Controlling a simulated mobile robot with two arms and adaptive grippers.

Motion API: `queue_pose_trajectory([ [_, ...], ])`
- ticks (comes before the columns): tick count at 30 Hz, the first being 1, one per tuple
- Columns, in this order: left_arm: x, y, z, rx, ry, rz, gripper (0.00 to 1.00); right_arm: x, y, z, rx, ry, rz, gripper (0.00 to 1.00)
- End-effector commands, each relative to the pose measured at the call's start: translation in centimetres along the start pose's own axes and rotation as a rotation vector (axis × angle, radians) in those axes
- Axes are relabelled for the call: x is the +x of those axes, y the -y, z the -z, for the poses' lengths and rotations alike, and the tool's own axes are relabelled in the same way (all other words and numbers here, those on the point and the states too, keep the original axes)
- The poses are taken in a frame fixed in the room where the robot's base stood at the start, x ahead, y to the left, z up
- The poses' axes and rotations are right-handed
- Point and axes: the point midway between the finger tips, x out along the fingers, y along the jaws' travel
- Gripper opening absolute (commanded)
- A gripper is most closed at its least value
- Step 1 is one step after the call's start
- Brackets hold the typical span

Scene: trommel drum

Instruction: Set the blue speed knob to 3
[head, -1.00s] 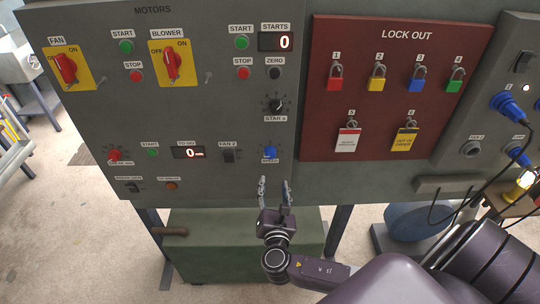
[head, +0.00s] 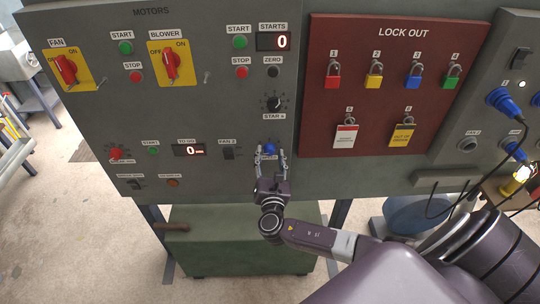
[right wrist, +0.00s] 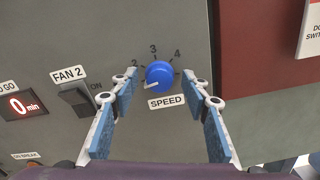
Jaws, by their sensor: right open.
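The blue speed knob (head: 270,147) is on the grey panel, low and left of the red lock-out board. In the right wrist view the knob (right wrist: 159,75) sits above its SPEED label, with 2, 3 and 4 printed around its upper side. Its white pointer line aims left and slightly down, below the 2. My right gripper (head: 270,154) is open, its fingertips on either side of the knob in the head view. In the right wrist view its fingers (right wrist: 158,82) frame the knob with gaps on both sides; no contact shows. My left gripper is out of view.
The FAN 2 switch (right wrist: 76,97) and a red-digit display (right wrist: 24,105) are left of the knob. A black selector knob (head: 274,103) is above it. The red lock-out board (head: 395,85) with several padlocks is to the right. A green cabinet (head: 240,240) stands below.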

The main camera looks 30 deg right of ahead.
Motion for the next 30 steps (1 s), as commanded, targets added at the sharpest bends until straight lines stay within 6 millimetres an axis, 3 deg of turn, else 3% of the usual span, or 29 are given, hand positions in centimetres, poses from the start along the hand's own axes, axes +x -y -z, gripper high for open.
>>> queue_pose_trajectory([
  [2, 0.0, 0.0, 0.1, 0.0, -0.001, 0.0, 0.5, 0.0, 0.0, 0.0, 0.0, 0.0, 0.0, 0.42],
  [13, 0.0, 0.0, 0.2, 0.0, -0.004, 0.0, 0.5, 0.0, 0.0, 0.0, 0.0, -0.001, 0.0, 0.01],
  [23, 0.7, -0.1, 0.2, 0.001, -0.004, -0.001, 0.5, -0.1, 0.1, 0.2, 0.052, -0.001, 0.001, 0.01],
  [30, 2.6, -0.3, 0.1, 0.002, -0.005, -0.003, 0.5, -0.1, 0.2, 0.5, 0.204, 0.001, 0.001, 0.01],
])
